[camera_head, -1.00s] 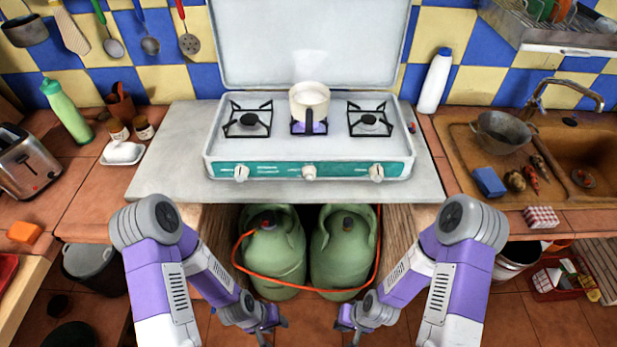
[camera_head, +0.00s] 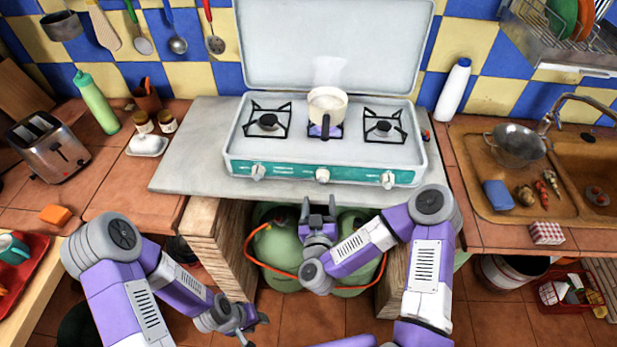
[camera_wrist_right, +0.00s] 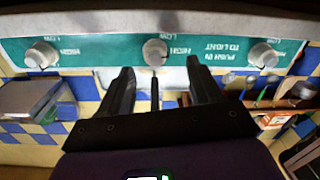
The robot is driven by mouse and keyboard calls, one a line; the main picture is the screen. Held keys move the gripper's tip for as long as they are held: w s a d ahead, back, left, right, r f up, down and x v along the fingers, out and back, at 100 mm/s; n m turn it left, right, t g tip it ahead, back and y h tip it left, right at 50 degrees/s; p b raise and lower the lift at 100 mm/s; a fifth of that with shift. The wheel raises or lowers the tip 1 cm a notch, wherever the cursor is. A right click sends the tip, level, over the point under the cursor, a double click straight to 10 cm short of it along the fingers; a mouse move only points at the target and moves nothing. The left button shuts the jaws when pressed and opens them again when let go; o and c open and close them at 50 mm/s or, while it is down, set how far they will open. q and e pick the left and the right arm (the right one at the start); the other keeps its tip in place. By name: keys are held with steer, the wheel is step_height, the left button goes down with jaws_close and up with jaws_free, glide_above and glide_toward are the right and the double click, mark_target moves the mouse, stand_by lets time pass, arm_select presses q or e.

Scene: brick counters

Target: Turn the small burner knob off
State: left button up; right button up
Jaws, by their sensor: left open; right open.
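The white camping stove (camera_head: 236,157) stands on the counter with its lid up. Its green front panel carries a left knob (camera_head: 258,171), a middle knob (camera_head: 322,174) and a right knob (camera_head: 388,179). A cream pot (camera_head: 327,100) sits on the middle burner, with a violet-blue glow below it. My right gripper (camera_head: 318,202) is open and empty, below and in front of the middle knob. In the right wrist view, the middle knob (camera_wrist_right: 155,51) lies beyond the gap between the fingertips (camera_wrist_right: 160,72), apart from them. My left gripper (camera_head: 255,328) is open and empty, low at the left.
Green gas bottles (camera_head: 275,245) with an orange hose stand below the counter slab (camera_head: 180,175), behind my right arm. A toaster (camera_head: 45,147) and green bottle (camera_head: 96,102) stand left; a white bottle (camera_head: 453,90) and sink (camera_head: 480,195) are right. The slab's front strip is clear.

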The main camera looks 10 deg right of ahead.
mark_target(322, 183)
steer(key=shift+w+d+r+h+p, duration=0.35)
steer(key=shift+r+h+p, duration=0.2)
steer(key=shift+r, duration=0.1)
steer(key=shift+w+d+r+p, duration=0.1)
steer(key=shift+w+d+p, duration=0.05)
steer(key=shift+w+p, duration=0.65)
steer(key=shift+f+x, duration=0.15)
steer(key=shift+x, duration=1.15)
steer(key=shift+f+x, duration=0.15)
steer(key=shift+x, duration=1.15)
steer(key=shift+c, duration=0.3)
steer(key=c, duration=1)
